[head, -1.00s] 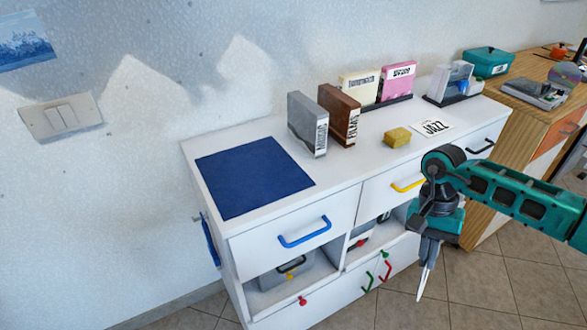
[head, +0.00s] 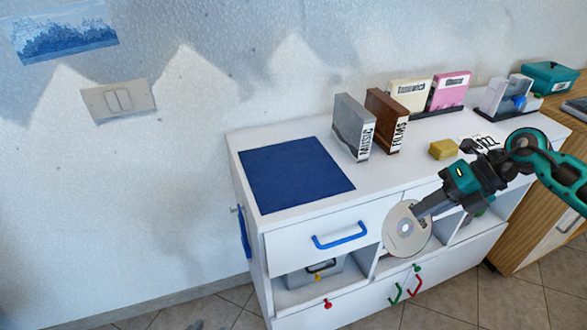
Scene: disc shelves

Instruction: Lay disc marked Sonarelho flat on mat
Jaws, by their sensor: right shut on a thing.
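A silvery disc (head: 401,235) hangs in front of the white cabinet, tilted with its face toward me; its marking is too small to read. My right gripper (head: 418,212) is shut on the disc's upper right edge. The dark blue mat (head: 295,174) lies flat and bare on the left end of the cabinet top. The disc is in front of the mat, to its right, and apart from it. My left gripper is not in view.
A grey MUSIC box (head: 347,125) and a brown FILMS box (head: 380,118) stand right of the mat. A yellow block (head: 443,149) lies further right. A blue drawer handle (head: 340,236) sticks out below the mat. Light boxes stand at the back.

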